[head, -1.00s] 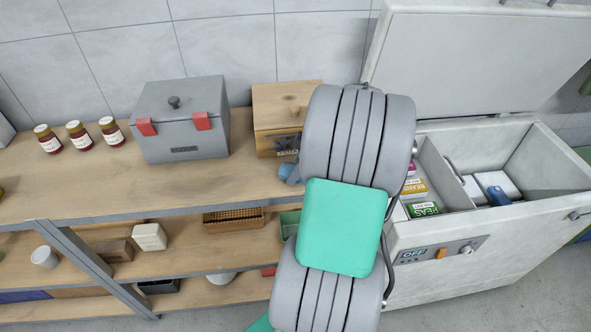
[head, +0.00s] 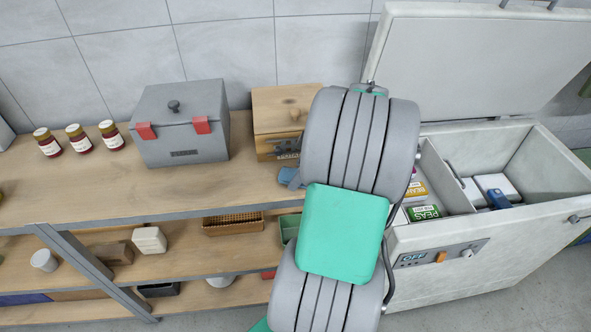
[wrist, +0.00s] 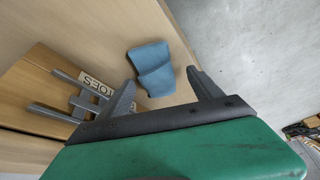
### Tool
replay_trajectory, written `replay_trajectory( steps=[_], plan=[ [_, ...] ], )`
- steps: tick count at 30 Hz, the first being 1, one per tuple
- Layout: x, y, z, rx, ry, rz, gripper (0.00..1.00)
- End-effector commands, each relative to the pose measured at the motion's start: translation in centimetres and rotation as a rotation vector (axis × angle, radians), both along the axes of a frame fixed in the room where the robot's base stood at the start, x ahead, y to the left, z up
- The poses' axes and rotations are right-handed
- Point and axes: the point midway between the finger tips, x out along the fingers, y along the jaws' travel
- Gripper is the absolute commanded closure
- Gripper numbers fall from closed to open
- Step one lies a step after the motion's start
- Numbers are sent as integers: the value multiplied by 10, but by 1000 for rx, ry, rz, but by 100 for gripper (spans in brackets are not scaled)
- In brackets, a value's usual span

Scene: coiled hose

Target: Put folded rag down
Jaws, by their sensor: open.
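The folded rag is blue and lies on the wooden shelf top. In the wrist view the rag (wrist: 152,69) shows beyond and between my gripper's spread fingers, apart from both. My gripper (wrist: 163,88) is open with nothing between its fingertips. In the head view only a part of the rag (head: 289,177) shows at the left edge of my arm, in front of the wooden box. My arm hides the gripper there.
A wooden box (head: 279,106) with a label stands beside the rag, and a grey lidded box (head: 182,121) stands left of it. Several jars stand further left. An open chest freezer (head: 555,200) is at right. The shelf top (head: 90,186) is clear in front of the jars.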

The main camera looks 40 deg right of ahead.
Motion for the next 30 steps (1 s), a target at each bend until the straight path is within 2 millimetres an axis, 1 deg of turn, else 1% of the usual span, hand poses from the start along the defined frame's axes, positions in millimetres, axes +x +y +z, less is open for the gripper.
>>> replay_trajectory(
  steps=[1, 3, 6, 9, 12, 15, 17, 19, 20, 21, 23, 24, 26, 27, 29, 30],
  plan=[
    [-3, -7, 15, -11, -9, -3, 26],
    [-9, -11, 35, -13, -10, -3, 26],
    [-17, -17, 62, -14, -12, -1, 26],
    [-23, -21, 82, -15, -13, 0, 26],
    [-26, -23, 93, -14, -13, 2, 26],
    [-27, -23, 97, -15, -13, 3, 26],
    [-25, -20, 98, -14, -12, 0, 26],
    [-14, -3, 100, -14, 0, -14, 26],
    [-7, 10, 101, -13, 8, -27, 26],
    [3, 33, 102, -12, 22, -51, 26],
    [17, 75, 103, -13, 48, -104, 26],
    [22, 107, 102, -15, 65, -148, 26],
    [23, 153, 99, -23, 85, -220, 26],
    [19, 181, 97, -29, 93, -270, 26],
    [7, 216, 90, -37, 99, -343, 26],
    [-3, 234, 86, -42, 98, -387, 26]
  ],
)
